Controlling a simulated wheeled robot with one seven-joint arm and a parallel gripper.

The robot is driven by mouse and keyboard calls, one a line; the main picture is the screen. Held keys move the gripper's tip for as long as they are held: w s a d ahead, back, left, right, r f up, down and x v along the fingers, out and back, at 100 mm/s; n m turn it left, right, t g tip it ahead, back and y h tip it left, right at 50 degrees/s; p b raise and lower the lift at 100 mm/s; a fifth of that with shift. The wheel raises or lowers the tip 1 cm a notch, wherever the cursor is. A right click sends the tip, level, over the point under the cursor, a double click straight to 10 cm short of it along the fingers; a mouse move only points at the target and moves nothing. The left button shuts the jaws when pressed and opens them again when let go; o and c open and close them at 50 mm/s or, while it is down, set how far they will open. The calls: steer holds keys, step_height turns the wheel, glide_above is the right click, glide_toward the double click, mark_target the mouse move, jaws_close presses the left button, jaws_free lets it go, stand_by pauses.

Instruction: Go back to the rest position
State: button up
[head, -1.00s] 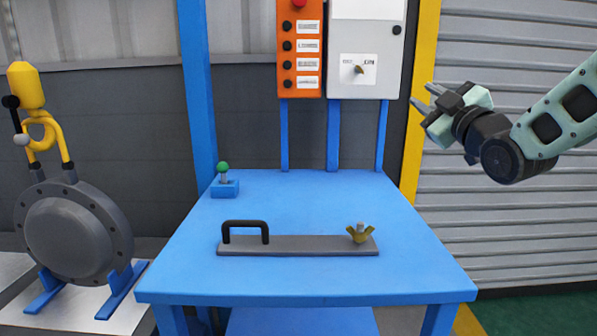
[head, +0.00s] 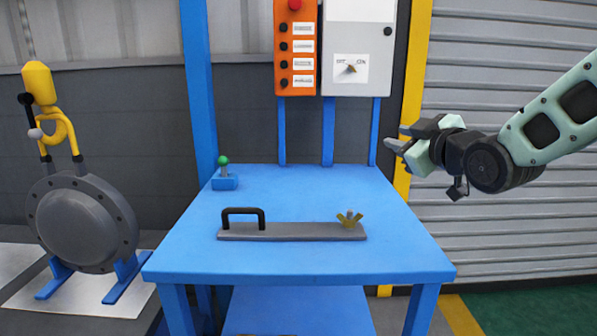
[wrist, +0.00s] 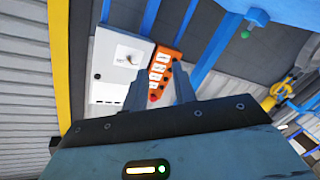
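My gripper (head: 397,138) is raised at the right in the head view, beyond the right edge of the blue table and apart from everything. Its fingers point left. In the wrist view my gripper (wrist: 160,95) shows two fingers spread apart with nothing between them, so it is open and empty. Past the fingers, the wrist view shows the orange button panel (wrist: 160,72) and the white switch box (wrist: 118,62), tilted in the picture.
The blue table (head: 300,262) holds a grey bar (head: 290,231) with a black handle and brass wing nut (head: 349,219), and a green-knobbed joystick (head: 224,178). The grey flanged shell (head: 80,225) stands at left. A grey shutter (head: 500,85) is behind my arm.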

steer(key=s+a+f+m+g+h, duration=0.1)
steer(key=s+a+f+g, duration=0.35)
steer(key=s+f, duration=0.3)
steer(key=s+a+f+m+g, duration=0.1)
steer(key=s+a+f+g, duration=0.2)
steer(key=s+f+g, duration=0.35)
steer(key=s+d+f+g+h, duration=0.1)
steer(key=s+f+g+h, duration=0.15)
steer(key=s, duration=0.85)
steer(key=s+d+f+g+h, duration=0.1)
steer(key=s+f+g, duration=0.2)
steer(key=s, duration=0.7)
step_height(320, 180, up, 18)
steer(key=m+p, duration=0.1)
steer(key=p, duration=1.7)
steer(key=shift+s+a, duration=0.2)
